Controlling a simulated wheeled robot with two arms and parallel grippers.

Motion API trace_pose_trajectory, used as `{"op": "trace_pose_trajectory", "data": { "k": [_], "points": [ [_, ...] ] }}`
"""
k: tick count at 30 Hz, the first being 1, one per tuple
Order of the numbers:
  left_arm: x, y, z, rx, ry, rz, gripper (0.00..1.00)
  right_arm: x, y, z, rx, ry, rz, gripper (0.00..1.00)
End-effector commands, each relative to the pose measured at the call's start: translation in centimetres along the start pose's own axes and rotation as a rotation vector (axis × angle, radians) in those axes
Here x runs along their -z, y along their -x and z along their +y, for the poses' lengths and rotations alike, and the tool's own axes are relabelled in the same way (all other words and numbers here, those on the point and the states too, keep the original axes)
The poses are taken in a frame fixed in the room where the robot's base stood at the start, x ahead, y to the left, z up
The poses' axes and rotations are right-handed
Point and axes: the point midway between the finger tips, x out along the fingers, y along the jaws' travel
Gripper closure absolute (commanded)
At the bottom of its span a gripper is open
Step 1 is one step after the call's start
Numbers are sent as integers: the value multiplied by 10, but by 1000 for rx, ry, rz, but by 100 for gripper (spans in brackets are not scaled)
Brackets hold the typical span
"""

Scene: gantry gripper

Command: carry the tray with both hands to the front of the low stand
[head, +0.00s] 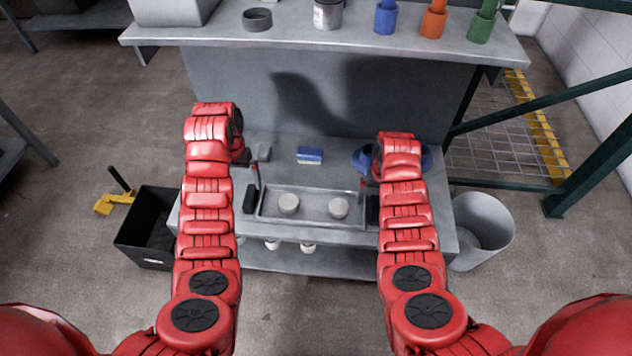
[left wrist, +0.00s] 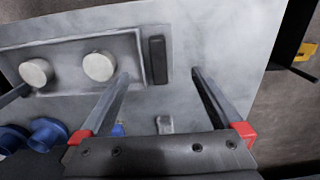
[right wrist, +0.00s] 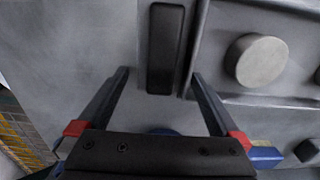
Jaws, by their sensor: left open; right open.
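The grey tray (head: 310,218) lies flat on the low grey stand (head: 285,163), near its front edge. Two pale round pieces (head: 289,204) (head: 338,208) sit inside it. A dark handle (head: 250,198) is at its left end and another (head: 373,211) at its right end. My left gripper (left wrist: 160,73) is open, its fingertips on either side of the left handle (left wrist: 157,60) in the left wrist view. My right gripper (right wrist: 159,74) is open, its fingers on either side of the right handle (right wrist: 165,48). I cannot tell how far above the handles the fingertips are.
Behind the tray are a blue-yellow sponge (head: 310,155), a grey block (head: 262,152) and blue round ware (head: 362,158). A black bin (head: 142,240) stands left, a grey bin (head: 483,228) right. A higher shelf (head: 290,40) with containers is behind. Floor in front is clear.

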Motion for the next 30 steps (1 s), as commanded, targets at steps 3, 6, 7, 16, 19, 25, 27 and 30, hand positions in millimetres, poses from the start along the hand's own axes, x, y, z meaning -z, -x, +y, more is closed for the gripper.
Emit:
{"op": "trace_pose_trajectory", "data": {
  "k": [3,6,7,16,19,25,27,30],
  "points": [
    [0,11,0,2,1,0,0,0,0,0,0,0,0,0],
    [-1,15,0,1,0,-2,0,0,1,0,0,0,0,0],
    [-1,16,0,0,0,-2,0,0,1,0,0,0,1,0],
    [-1,16,0,-1,1,-2,0,2,37,0,-1,1,8,0],
    [-1,16,0,-1,1,-2,0,3,59,0,1,2,9,0],
    [-1,16,0,0,1,-1,0,1,99,-1,0,2,2,0],
    [-1,16,0,0,1,-1,0,1,108,0,-1,1,2,0],
    [-1,16,0,0,1,-1,0,0,116,-1,0,2,1,0]
  ]
}}
